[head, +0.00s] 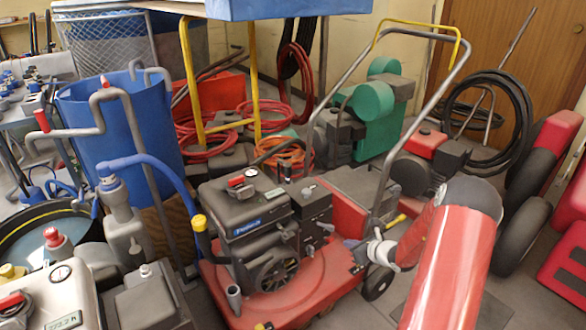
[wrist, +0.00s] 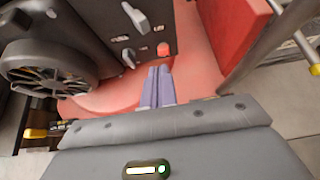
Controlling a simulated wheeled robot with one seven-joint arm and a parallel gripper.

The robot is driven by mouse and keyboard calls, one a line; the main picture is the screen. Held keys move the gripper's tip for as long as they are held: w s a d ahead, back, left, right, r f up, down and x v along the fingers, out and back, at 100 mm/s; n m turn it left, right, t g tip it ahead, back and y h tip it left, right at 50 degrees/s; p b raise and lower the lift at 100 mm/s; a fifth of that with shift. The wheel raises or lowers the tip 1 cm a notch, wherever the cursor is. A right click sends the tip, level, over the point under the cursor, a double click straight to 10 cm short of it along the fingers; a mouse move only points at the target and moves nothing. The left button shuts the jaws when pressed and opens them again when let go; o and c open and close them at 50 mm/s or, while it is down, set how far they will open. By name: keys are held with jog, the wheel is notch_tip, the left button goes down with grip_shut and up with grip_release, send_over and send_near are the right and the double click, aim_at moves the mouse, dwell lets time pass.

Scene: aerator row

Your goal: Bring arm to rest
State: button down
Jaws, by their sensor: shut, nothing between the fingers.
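My gripper (wrist: 159,70) shows in the wrist view as two pale purple-grey fingers side by side, shut and empty. They point over the red deck of the aerator machine, just below its black control box (wrist: 115,30) with grey levers and a red button. In the head view my gripper (head: 352,243) is small, at the right side of the red machine (head: 285,285), beside its red upright panel. My red arm (head: 445,265) reaches in from the lower right. I cannot tell whether the fingers touch the machine.
The machine's black engine (head: 245,220) and grey tubular handle (head: 335,80) stand close to my arm. A blue bin (head: 115,125) and grey pipes crowd the left. Green and red machines (head: 370,115) stand behind. Black wheels (head: 520,230) are at the right. Some bare floor shows near my arm.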

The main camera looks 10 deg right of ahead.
jog(key=s+a+r+n+g+y, duration=0.1)
jog(key=s+a+r+n+g, duration=0.3)
jog(key=a+r+n, duration=0.6)
jog(key=s+a+r+n+g+y, duration=0.1)
jog(key=s+a+r+n+y, duration=0.1)
jog(key=s+a+r+n, duration=0.7)
jog(key=s+a+r+n+h, duration=0.1)
jog(key=s+r+n+h, duration=0.2)
jog(key=s+r+n, duration=0.3)
jog(key=s+a+r+n+h, duration=0.1)
jog(key=s+r+n+h, duration=0.3)
jog(key=s, duration=0.9)
notch_tip(320, 180, up, 2)
jog(key=n, duration=0.2)
jog(key=shift+r+n, duration=0.15)
jog(key=shift+n, duration=0.25)
